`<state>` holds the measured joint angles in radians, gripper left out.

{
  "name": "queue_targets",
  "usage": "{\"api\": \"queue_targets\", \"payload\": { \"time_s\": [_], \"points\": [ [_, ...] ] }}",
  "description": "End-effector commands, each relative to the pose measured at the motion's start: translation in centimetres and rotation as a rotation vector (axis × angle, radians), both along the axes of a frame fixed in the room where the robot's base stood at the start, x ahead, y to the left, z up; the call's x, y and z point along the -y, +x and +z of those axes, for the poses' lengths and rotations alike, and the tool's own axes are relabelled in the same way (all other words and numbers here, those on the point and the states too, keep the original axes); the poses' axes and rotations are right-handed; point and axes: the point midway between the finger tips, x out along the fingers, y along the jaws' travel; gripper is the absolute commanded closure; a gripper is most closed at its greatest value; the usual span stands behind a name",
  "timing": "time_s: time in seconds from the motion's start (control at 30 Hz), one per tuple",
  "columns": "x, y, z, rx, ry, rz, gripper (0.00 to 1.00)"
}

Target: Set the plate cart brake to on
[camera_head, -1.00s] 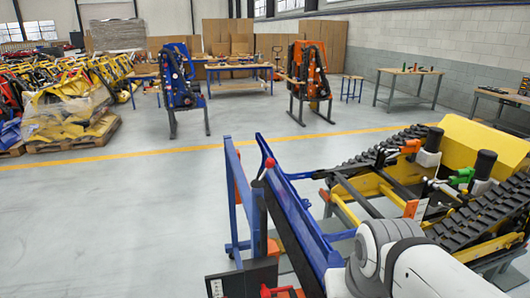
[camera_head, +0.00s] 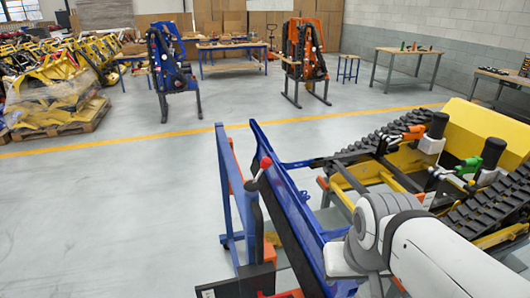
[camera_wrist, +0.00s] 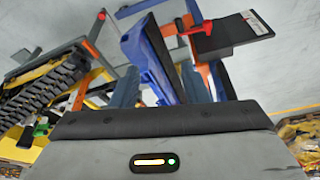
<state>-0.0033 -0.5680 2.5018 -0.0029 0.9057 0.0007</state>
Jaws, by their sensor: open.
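The plate cart (camera_head: 231,190) is a blue upright frame at the lower middle of the head view, beside a long blue plate (camera_head: 285,205). A lever with a red ball knob (camera_head: 265,162) stands between them. A black panel (camera_head: 235,286) with a white label sits at the cart's bottom; it also shows in the wrist view (camera_wrist: 232,38), where the red knob (camera_wrist: 169,29) is near it. My gripper (camera_wrist: 176,88) is open, its two grey-blue fingers apart, with blue and orange cart parts beyond them. Its fingers are hidden in the head view. I cannot tell whether it touches the cart.
A yellow tracked carrier (camera_head: 375,178) with black tracks and green and orange handles lies close at right. A blue carrier (camera_head: 172,70) and an orange carrier (camera_head: 304,60) stand upright farther back. Wrapped yellow machines (camera_head: 55,103) are at left. The grey floor at left is clear.

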Motion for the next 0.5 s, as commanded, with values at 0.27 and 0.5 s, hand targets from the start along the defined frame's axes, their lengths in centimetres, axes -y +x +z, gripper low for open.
{"api": "queue_targets", "payload": {
  "time_s": [0.27, 0.5],
  "points": [
    [-1.3, 5.2, 3.4, -0.101, 0.195, -0.308, 0.55],
    [-5.1, 15.0, 8.6, -0.372, 0.51, -0.823, 0.55]
  ]
}}
